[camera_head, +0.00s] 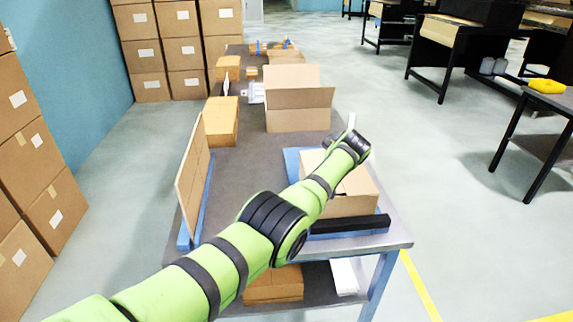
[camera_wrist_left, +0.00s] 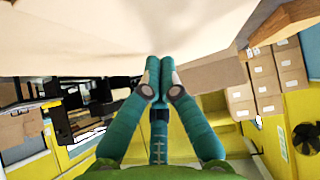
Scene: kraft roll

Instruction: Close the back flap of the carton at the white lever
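A brown carton (camera_head: 358,203) sits on a blue base (camera_head: 292,160) at the table's near right. My left arm crosses over it and hides much of its top and its back flap. A small white upright piece (camera_head: 351,120), perhaps the white lever, shows just behind my left gripper (camera_head: 358,143). The gripper is above the carton's back side. In the left wrist view its two teal fingers (camera_wrist_left: 159,65) are together with nothing visible between them. A pale brown surface (camera_wrist_left: 100,30) fills the top there, close to the fingertips; contact cannot be told. My right gripper is not in view.
A second carton (camera_head: 298,120) with raised flaps stands farther back. A brown panel (camera_head: 190,185) stands upright at the left edge. A black bar (camera_head: 350,224) lies before the near carton. A closed box (camera_head: 220,122) and a white device (camera_head: 252,93) stand farther left.

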